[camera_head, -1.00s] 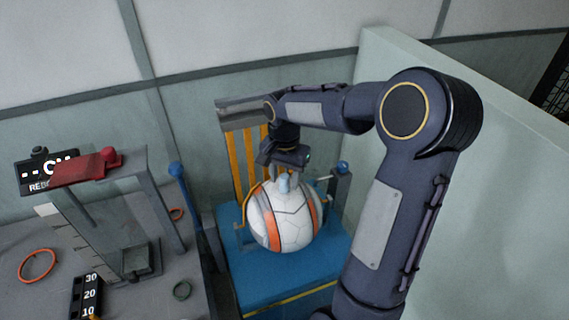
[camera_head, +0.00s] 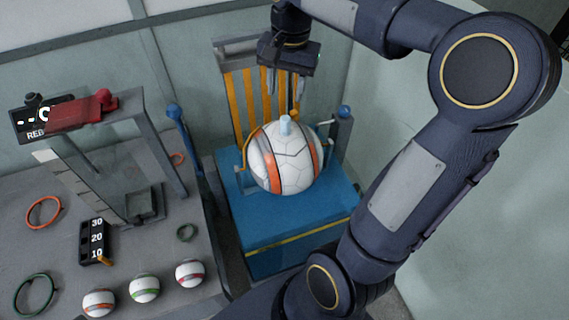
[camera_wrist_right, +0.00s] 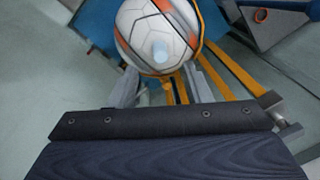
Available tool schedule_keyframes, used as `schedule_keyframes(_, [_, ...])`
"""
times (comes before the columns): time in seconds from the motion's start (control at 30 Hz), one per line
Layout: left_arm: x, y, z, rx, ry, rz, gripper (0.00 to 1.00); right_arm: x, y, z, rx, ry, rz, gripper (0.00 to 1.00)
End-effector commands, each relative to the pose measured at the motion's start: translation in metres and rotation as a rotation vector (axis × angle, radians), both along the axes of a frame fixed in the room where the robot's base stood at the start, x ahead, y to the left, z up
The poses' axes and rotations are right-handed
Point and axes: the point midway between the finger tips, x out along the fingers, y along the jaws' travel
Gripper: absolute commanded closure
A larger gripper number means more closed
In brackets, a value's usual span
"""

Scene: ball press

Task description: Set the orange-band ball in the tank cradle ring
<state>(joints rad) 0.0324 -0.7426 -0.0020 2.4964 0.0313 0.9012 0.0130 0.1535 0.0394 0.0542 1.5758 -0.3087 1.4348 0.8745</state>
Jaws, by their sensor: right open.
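A large white ball (camera_head: 287,160) with orange bands and a pale peg on top (camera_head: 285,124) sits on a blue stand (camera_head: 295,225). A yellow ring (camera_head: 243,160) curves around its side; how the ball rests underneath is hidden. The ball also shows at the top of the right wrist view (camera_wrist_right: 158,28), with part of the ring around it. My right gripper (camera_head: 284,88) is open and empty above the ball, apart from the peg, its fingers pointing down. My left gripper is not in view.
Small banded balls, orange (camera_head: 98,304), green (camera_head: 144,289) and red (camera_head: 190,273), lie on the grey table. A press frame (camera_head: 160,155) with a red block (camera_head: 85,112) stands left. Yellow-striped slats (camera_head: 250,95) stand behind the ball, and posts with blue knobs (camera_head: 345,112) flank the stand.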

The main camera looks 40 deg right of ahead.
Motion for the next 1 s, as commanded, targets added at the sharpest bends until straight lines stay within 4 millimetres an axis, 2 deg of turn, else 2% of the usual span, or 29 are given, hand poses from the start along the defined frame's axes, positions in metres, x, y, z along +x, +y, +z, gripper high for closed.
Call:
schedule_keyframes(0.03, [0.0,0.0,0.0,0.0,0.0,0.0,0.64,-0.019,0.011,0.001,0.015,-0.045,0.073,0.56])
schedule_keyframes(0.07, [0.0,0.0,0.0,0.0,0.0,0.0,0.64,-0.029,0.019,0.0,0.027,-0.076,0.125,0.56])
schedule_keyframes(0.2, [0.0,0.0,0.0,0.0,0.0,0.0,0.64,-0.082,0.059,-0.016,0.066,-0.239,0.379,0.56])
schedule_keyframes(0.3, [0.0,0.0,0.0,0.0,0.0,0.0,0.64,-0.115,0.085,-0.034,0.075,-0.354,0.532,0.56])
schedule_keyframes(0.43, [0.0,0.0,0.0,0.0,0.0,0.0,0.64,-0.144,0.111,-0.058,0.069,-0.475,0.674,0.56])
schedule_keyframes(0.6, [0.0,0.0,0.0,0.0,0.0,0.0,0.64,-0.161,0.128,-0.076,0.057,-0.552,0.761,0.56])
schedule_keyframes(0.87, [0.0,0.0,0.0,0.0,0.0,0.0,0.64,-0.162,0.13,-0.078,0.054,-0.561,0.774,0.56])
schedule_keyframes(1.0, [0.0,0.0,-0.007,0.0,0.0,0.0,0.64,-0.162,0.13,-0.085,0.054,-0.56,0.773,0.56])
